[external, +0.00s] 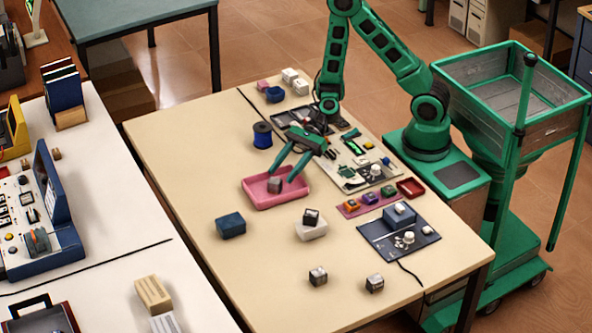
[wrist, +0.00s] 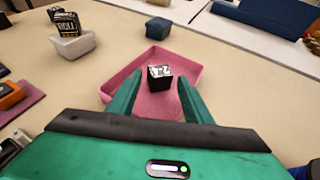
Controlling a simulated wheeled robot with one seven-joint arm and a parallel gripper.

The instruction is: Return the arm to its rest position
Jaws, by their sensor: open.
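My green arm (external: 334,65) reaches from its base at the table's right edge over the table. My gripper (external: 288,166) is open above a pink tray (external: 262,201). A small dark cube with a pale marked top (external: 274,185) sits in the tray. In the wrist view, the two green fingers (wrist: 158,98) stand apart on either side of the cube (wrist: 160,82), and the tray (wrist: 116,83) spreads around them.
A blue spool (external: 262,135) and a blue block (external: 230,225) stand near the tray. A pale box with a dark cube (external: 311,229) stands in front. Circuit boards (external: 355,165) lie near my base. Two loose cubes sit at the front. The table's left part is clear.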

